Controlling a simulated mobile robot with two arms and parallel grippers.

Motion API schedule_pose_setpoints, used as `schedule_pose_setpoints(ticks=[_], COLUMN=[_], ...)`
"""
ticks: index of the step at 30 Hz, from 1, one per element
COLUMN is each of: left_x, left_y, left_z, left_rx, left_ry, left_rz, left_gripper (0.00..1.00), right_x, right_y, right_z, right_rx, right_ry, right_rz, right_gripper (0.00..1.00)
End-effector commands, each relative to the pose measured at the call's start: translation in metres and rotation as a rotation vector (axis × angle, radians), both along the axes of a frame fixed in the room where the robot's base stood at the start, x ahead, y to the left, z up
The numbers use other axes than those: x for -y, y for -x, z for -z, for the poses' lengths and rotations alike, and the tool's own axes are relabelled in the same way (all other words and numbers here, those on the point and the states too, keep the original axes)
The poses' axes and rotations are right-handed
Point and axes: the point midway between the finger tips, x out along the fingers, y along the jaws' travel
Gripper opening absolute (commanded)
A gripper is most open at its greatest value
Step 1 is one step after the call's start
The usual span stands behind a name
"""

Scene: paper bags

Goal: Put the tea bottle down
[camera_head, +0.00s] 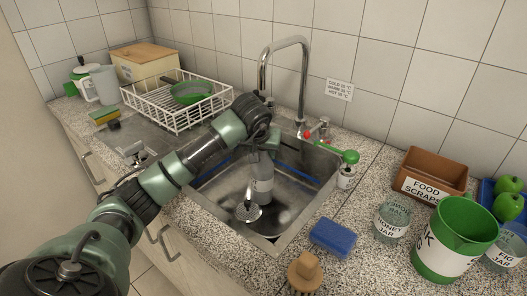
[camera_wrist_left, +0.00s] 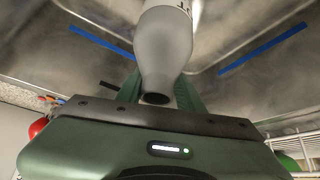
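The tea bottle (camera_head: 263,187) is pale grey with a white label and stands about upright inside the metal sink (camera_head: 304,196). My left arm reaches in from the left, and my left gripper (camera_head: 263,150) is above the bottle at its top. In the left wrist view the bottle (camera_wrist_left: 163,45) sits between the two green fingers of my left gripper (camera_wrist_left: 160,92), which appear closed on its neck. Its dark open mouth faces the palm. I cannot tell whether its base touches the sink floor. My right gripper is not in view.
A strainer (camera_head: 248,211) lies in the sink near the bottle. The faucet (camera_head: 303,85) rises behind. A white dish rack (camera_head: 150,108) stands left. A blue sponge (camera_head: 333,237), wooden brush (camera_head: 305,272), green jug (camera_head: 450,245) and brown food-scraps box (camera_head: 432,170) are on the right counter.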

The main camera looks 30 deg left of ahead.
Motion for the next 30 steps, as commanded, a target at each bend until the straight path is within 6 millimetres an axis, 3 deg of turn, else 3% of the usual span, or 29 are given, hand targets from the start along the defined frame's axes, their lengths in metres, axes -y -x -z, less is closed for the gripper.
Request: schedule_pose_setpoints(ticks=[13, 30], left_x=[0.002, 0.021], left_y=[-0.001, 0.051], left_z=[-0.007, -0.098], left_rx=[0.002, 0.004], left_ry=[0.002, -0.001], left_rz=[0.002, 0.001], left_gripper=[0.48, 0.48], right_x=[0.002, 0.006], right_y=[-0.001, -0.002], right_z=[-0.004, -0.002], right_rx=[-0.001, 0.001], right_ry=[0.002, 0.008], right_rz=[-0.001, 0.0], right_gripper=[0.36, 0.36])
